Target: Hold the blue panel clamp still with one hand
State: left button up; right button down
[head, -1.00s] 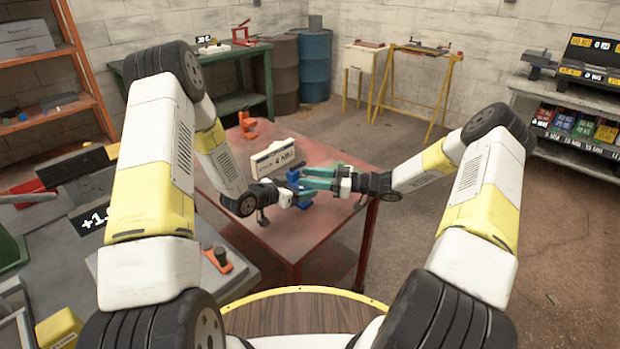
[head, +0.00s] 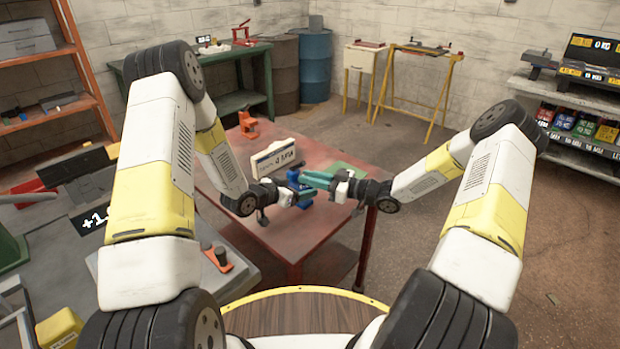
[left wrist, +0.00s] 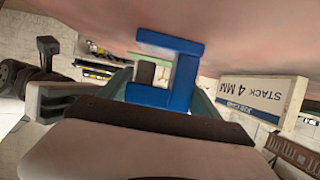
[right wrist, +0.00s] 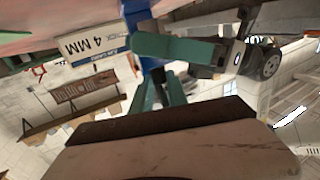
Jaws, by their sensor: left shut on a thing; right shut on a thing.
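The blue panel clamp (head: 303,199) stands near the right edge of the red table, and its C-shaped body shows in the left wrist view (left wrist: 180,80). My left gripper (head: 292,196) is shut on it from the left, with the blue body between its teal fingers. My right gripper (head: 310,179) reaches in from the right. Its fingers are closed at the upper part of the clamp, where a blue part shows between them in the right wrist view (right wrist: 153,70). A left finger hides part of the clamp there.
A white sign (head: 277,157) reading "STACK 4 MM" stands behind the clamp on the red table (head: 300,240). A green flat piece (head: 348,168) lies beyond my right gripper. An orange tool (head: 248,124) stands at the table's far end. The table's front is clear.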

jog(key=m+t+h, duration=0.1)
jog(key=t, duration=0.1)
jog(key=m+t+h, duration=0.2)
jog(key=s+a+m+t+h, duration=0.1)
jog(key=t, duration=0.1)
jog(key=shift+r+m, duration=0.1)
jog(key=shift+m, duration=0.3)
pick_arm(q)
jog(key=shift+s+f, duration=0.1)
pick_arm(e)
jog(key=shift+m+t+h, duration=0.9)
jog(key=shift+m+h, duration=0.1)
jog(key=shift+h, duration=0.4)
jog(key=c, duration=1.3)
grip_release()
jog(key=shift+s+d, duration=0.1)
jog(key=shift+s, duration=0.05)
jog(key=v, duration=1.1)
jog(key=shift+s, duration=0.45)
